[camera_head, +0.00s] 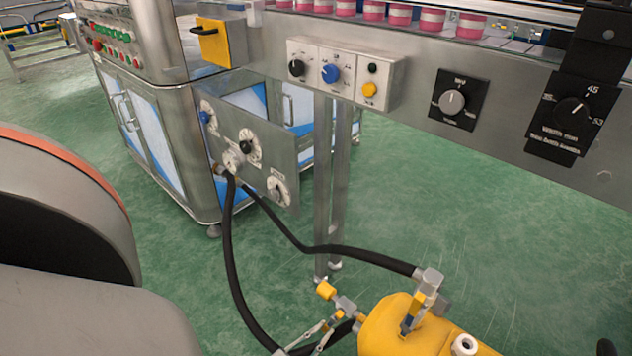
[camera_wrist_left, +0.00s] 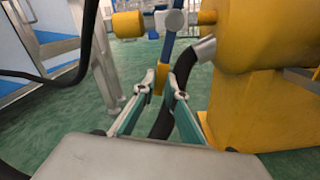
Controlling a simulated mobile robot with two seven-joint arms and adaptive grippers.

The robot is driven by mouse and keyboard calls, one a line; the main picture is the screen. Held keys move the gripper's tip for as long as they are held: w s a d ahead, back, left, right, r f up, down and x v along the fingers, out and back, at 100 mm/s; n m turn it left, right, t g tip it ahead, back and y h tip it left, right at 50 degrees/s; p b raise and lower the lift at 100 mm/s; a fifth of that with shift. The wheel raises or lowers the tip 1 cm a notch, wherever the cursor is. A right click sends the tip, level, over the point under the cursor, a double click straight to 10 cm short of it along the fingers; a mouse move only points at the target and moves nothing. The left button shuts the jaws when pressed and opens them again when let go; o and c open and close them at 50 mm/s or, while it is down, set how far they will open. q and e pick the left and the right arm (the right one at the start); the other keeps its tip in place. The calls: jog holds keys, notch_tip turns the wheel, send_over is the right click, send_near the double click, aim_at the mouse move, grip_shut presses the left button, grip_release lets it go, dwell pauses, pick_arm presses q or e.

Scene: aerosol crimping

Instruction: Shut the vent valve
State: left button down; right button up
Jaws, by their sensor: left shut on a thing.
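A yellow tank (camera_head: 392,328) stands at the bottom of the head view. A small grey valve (camera_head: 345,306) with a yellow end cap (camera_head: 326,291) sticks out on its left; it also shows in the wrist view (camera_wrist_left: 171,20). A blue lever (camera_wrist_left: 168,55) with a yellow lower part hangs from this valve. My left gripper (camera_wrist_left: 162,85) is shut on the lever near its lower end; in the head view its fingers (camera_head: 312,335) show below the valve. No label shows which valve is the vent. My right gripper is not in view.
A second valve (camera_head: 430,284) with a yellow-and-blue handle sits on top of the tank. Black hoses (camera_head: 340,251) run from a metal control panel (camera_head: 258,160) to the tank area, close to my left gripper. A conveyor frame (camera_head: 520,90) with dials crosses above.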

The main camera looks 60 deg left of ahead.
aim_at(330, 322)
pick_arm(q)
jog(key=shift+w+d+f+n, duration=0.1)
jog(key=shift+w+d+n, duration=0.05)
jog(key=shift+d+n, duration=0.65)
jog(key=shift+w+d+f+n, duration=0.1)
jog(key=shift+d+n, duration=0.35)
jog(key=shift+n, duration=0.55)
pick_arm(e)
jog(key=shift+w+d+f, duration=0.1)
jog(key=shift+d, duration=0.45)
pick_arm(q)
jog(key=c, duration=2.1)
grip_release()
jog(key=shift+r, duration=0.1)
jog(key=shift+r, duration=4.95)
